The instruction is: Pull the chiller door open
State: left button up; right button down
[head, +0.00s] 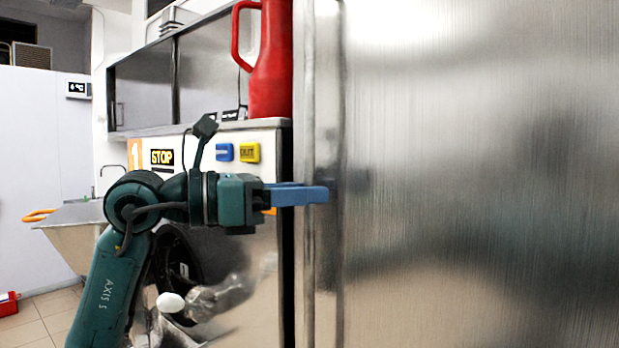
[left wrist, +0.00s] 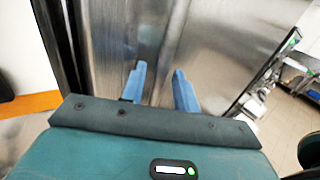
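The chiller door (head: 480,190) is a large brushed-steel panel filling the right of the head view, with a rounded vertical strip (head: 325,100) along its left edge. It looks closed. My left gripper (head: 326,194) reaches from the left, its blue fingers level and their tips overlapping that strip. In the left wrist view the two fingers of my left gripper (left wrist: 159,68) stand apart, with steel surface (left wrist: 172,40) showing between and beyond them. Nothing is clearly held; I cannot tell whether the tips touch the steel. My right gripper is not in view.
Left of the door stands a white-fronted batch freezer (head: 200,133) with a STOP label and blue and yellow buttons. A red jug (head: 270,70) stands on top of it. A steel basin (head: 80,215) is further left. Tiled floor shows at lower left.

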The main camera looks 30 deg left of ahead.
pick_arm(q)
jog(key=shift+w+d, duration=0.4)
jog(key=shift+w, duration=0.15)
jog(key=shift+c, duration=0.5)
grip_shut()
